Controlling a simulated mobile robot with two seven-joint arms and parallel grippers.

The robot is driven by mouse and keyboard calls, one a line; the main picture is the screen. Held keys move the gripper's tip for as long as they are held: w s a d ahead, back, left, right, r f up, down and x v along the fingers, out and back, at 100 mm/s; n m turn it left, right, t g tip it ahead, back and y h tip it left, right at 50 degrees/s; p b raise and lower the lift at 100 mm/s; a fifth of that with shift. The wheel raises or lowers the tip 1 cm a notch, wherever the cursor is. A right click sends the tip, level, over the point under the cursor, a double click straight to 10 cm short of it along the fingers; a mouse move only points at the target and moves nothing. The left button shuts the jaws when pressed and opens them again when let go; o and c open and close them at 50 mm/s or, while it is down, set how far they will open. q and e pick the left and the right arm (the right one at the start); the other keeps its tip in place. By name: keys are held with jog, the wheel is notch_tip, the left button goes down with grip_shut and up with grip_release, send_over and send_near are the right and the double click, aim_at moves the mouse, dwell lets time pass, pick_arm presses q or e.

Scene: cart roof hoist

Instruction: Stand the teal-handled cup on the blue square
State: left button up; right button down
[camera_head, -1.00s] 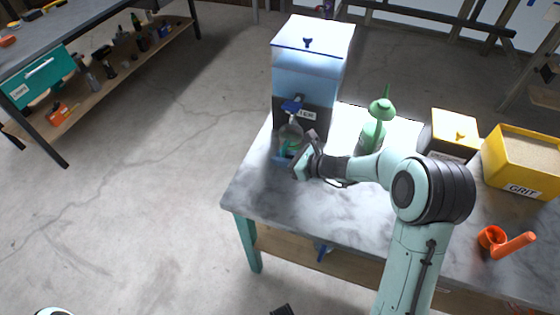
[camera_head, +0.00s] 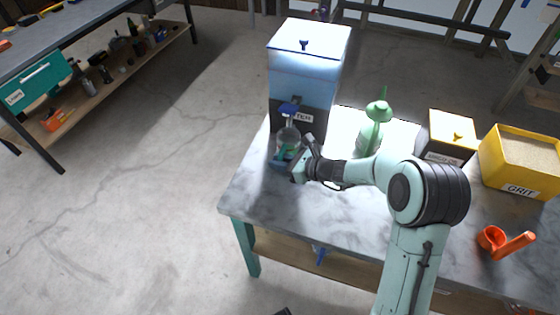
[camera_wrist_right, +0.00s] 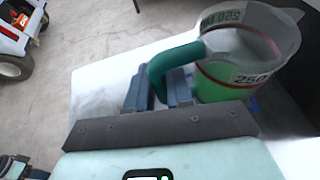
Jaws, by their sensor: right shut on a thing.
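A clear measuring cup (camera_wrist_right: 245,50) with a teal handle (camera_wrist_right: 180,62), a red line and "250" markings fills the upper right of the right wrist view. Green shows through its wall. In the head view the cup (camera_head: 287,146) is at the front of the dispenser, below its blue tap. My right gripper (camera_wrist_right: 160,88) is shut on the teal handle; it also shows in the head view (camera_head: 300,163). A bit of blue (camera_head: 280,165) shows by the cup's base; I cannot tell whether it is the blue square. A dark piece at the bottom edge may be my left gripper (camera_head: 283,311).
The water dispenser (camera_head: 308,75) stands at the table's far left corner, close behind the cup. The marble tabletop's (camera_head: 270,203) front left is clear.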

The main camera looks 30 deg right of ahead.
pick_arm(q)
jog(key=shift+f, duration=0.2)
pick_arm(e)
jog(key=shift+f, duration=0.15)
jog(key=c, duration=0.9)
grip_release()
jog(key=shift+c, duration=0.2)
jog(key=shift+s+d, duration=0.2)
jog(key=shift+s, duration=0.05)
pick_arm(q)
jog(key=shift+w+r+p, duration=0.1)
jog(key=shift+r+p, duration=0.3)
jog(key=shift+r, duration=0.1)
pick_arm(e)
jog(key=v, duration=1.2)
jog(key=shift+s+r, duration=0.25)
jog(key=shift+s, duration=0.05)
jog(key=shift+d, duration=0.1)
